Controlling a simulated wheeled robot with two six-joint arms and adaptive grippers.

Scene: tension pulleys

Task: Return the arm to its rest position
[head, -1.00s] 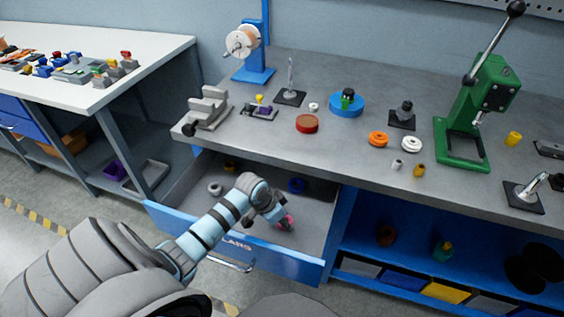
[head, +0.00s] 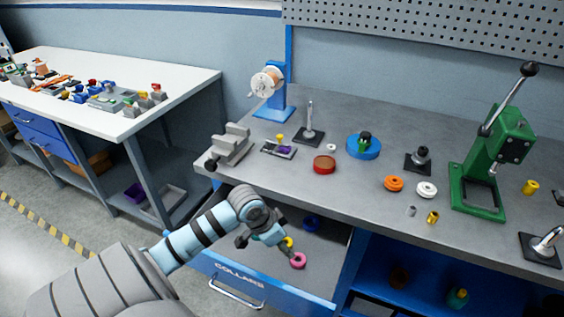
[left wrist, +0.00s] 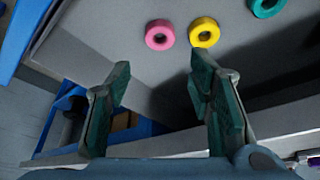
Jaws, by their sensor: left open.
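My left gripper (head: 262,238) is open and empty above the open blue drawer (head: 238,285), which is lettered "COLLARS". A pink collar (head: 298,260) lies in the drawer, apart from the fingers and to their lower right. My forearm hides the drawer's left part.
The grey bench (head: 350,200) above the drawer holds a grey vice (head: 232,145), a red round dish (head: 324,165), a blue round holder (head: 363,147) and a green press (head: 490,165). A white table (head: 180,82) stands at left. Floor is free between them.

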